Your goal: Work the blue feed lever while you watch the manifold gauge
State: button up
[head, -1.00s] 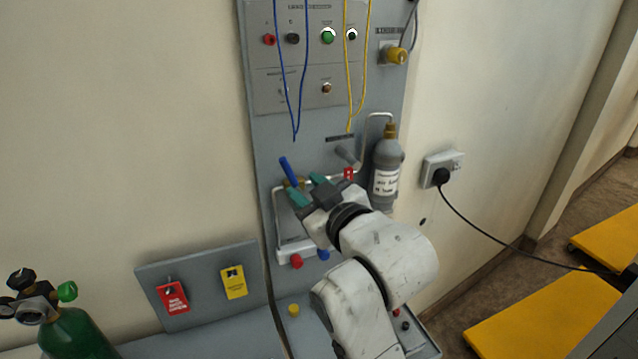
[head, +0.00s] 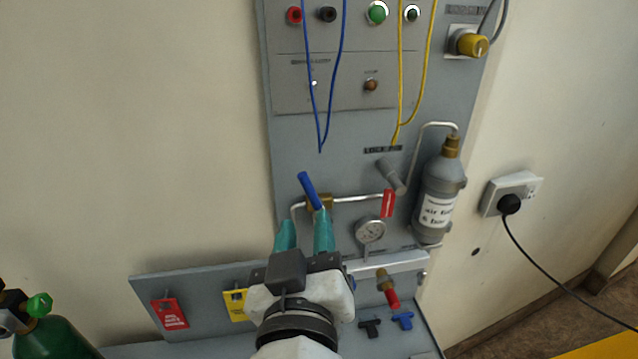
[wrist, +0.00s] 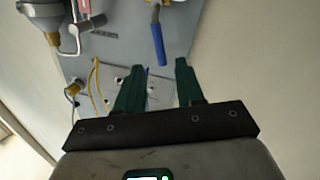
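The blue feed lever (head: 308,190) sticks up and slightly left from a brass valve (head: 320,201) on the grey panel. My gripper (head: 304,231) is just below it in the head view, its two teal fingers apart with nothing between them. In the wrist view the lever (wrist: 158,44) shows just beyond the open fingertips (wrist: 159,66), roughly in line with the gap. I cannot tell if a finger touches it. The round manifold gauge (head: 370,231) is uncovered to the right of my gripper; its reading is too small to make out.
A grey bottle (head: 438,193) and a red tag (head: 388,204) are right of the valve. Blue (head: 319,120) and yellow (head: 400,110) cords hang above. A white manifold block (head: 392,264) with a red-tipped fitting (head: 389,290) is lower right. A green cylinder (head: 52,340) stands lower left.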

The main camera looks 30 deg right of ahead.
aim_at(309, 193)
jog(key=p+x, duration=0.2)
jog(key=x, duration=0.7)
jog(key=shift+w+d, duration=0.1)
grip_shut()
dwell(0.4)
